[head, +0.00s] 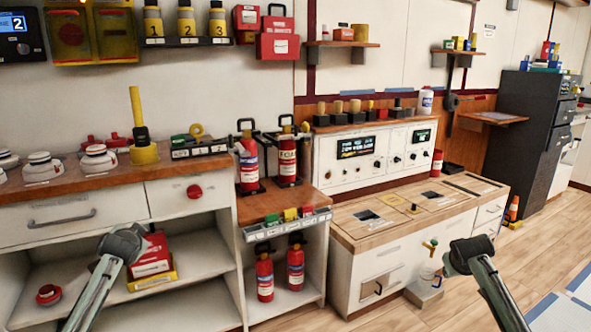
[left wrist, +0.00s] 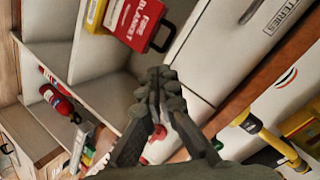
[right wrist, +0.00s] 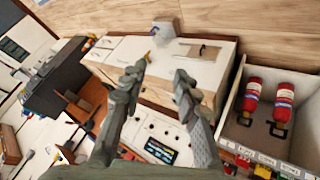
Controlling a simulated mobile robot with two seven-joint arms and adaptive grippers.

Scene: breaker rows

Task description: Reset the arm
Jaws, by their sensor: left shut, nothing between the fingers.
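My left arm comes in at the lower left of the head view, with its gripper (head: 122,243) in front of the open shelf under the wooden counter. In the left wrist view the fingers of this gripper (left wrist: 157,80) meet, with nothing between them. My right arm comes in at the lower right, with its gripper (head: 462,254) over the floor in front of the low wood-topped cabinet. In the right wrist view the fingers of this gripper (right wrist: 158,82) stand apart and hold nothing. Neither gripper visibly touches anything.
The wooden counter (head: 105,183) carries white round devices and a yellow post (head: 139,130). A red box (head: 152,257) lies on the shelf below. Several fire extinguishers (head: 249,165) stand in the middle. The white control panel (head: 365,153) is behind the low cabinet (head: 375,245).

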